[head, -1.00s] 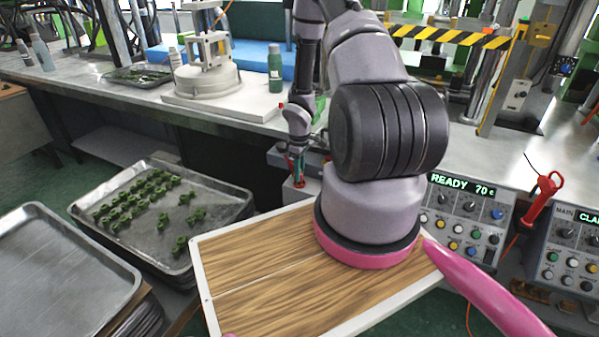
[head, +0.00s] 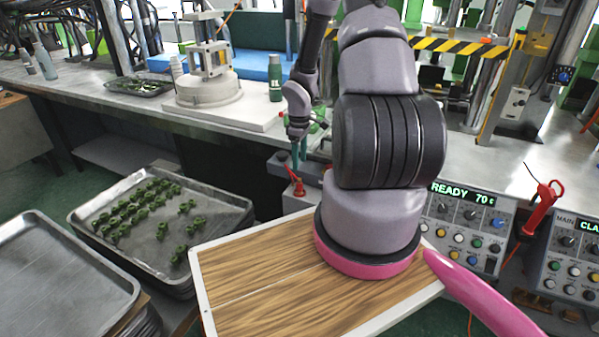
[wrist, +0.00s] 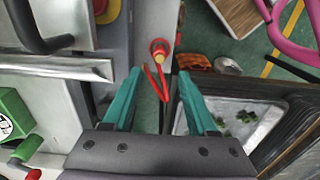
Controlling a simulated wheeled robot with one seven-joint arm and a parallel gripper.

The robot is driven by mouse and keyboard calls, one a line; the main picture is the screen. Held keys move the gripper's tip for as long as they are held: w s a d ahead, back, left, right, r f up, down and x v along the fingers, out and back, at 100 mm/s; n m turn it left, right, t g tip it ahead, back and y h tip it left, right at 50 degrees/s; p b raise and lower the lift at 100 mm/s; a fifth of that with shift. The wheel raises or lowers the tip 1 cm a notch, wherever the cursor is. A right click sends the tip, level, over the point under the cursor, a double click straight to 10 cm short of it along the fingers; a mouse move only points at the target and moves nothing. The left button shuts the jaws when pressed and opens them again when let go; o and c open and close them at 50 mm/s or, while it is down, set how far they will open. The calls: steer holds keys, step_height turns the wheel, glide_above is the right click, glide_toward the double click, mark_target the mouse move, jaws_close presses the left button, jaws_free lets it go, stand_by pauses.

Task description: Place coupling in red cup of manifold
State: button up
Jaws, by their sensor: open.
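My gripper (head: 299,158) is open, with its teal fingers pointing down over the bench front. In the wrist view, my gripper (wrist: 159,74) has nothing clamped between its fingers. A red part with a yellow centre (wrist: 159,50) shows beyond the fingertips, with a thin red loop hanging towards the gap. In the head view, a red piece (head: 298,187) stands on a small grey block just below the fingers. I cannot tell whether this is the manifold's red cup. No coupling can be clearly identified.
A metal tray (head: 240,203) with several small green parts lies at left, beside an empty tray (head: 60,275). A wooden board (head: 250,285) is in front. Control boxes (head: 470,225) and a red handle (head: 541,207) are at right. A green bottle (head: 275,78) stands on the bench.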

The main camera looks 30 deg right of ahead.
step_height(320, 180, up, 25)
steer(key=s+a+m+t+h, duration=0.2)
steer(key=m, duration=0.3)
steer(key=s+a+r+m+t+y, duration=0.2)
steer(key=s+a+r, duration=0.3)
steer(key=s+r, duration=0.4)
steer(key=s+a+r+m+t+y, duration=0.2)
steer(key=s+a+r+m+t, duration=0.1)
steer(key=s+a+r, duration=0.3)
step_height(320, 180, up, 4)
steer(key=s+m, duration=0.1)
steer(key=s, duration=0.1)
steer(key=shift+s+a+m, duration=0.2)
steer(key=shift+s+m, duration=0.15)
steer(key=shift+m, duration=0.05)
